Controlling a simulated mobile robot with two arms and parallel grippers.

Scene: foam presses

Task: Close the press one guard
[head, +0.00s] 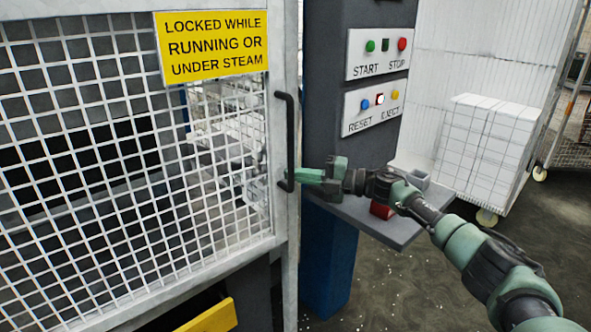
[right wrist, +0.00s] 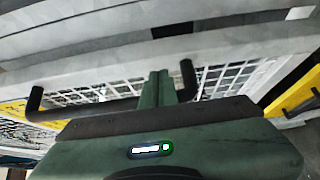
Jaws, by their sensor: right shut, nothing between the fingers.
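The press one guard is a white-framed mesh door (head: 284,225) filling the left of the head view. Its frame also runs across the right wrist view (right wrist: 230,46). A black upright bar handle (head: 290,120) is on its right edge. It also shows in the right wrist view (right wrist: 90,106). My right gripper (head: 292,176) is shut and empty, with its green fingers at the handle's lower part. In the wrist view the fingers (right wrist: 158,78) overlap the bar near one end; I cannot tell if they touch. Whether the guard is fully shut is unclear. My left gripper is out of view.
A dark column right of the guard carries a START/STOP panel (head: 378,52) and a RESET/EJECT panel (head: 374,105). A grey shelf (head: 400,236) with a red block (head: 381,210) juts out below. A wheeled cart with white blocks (head: 488,150) stands at right.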

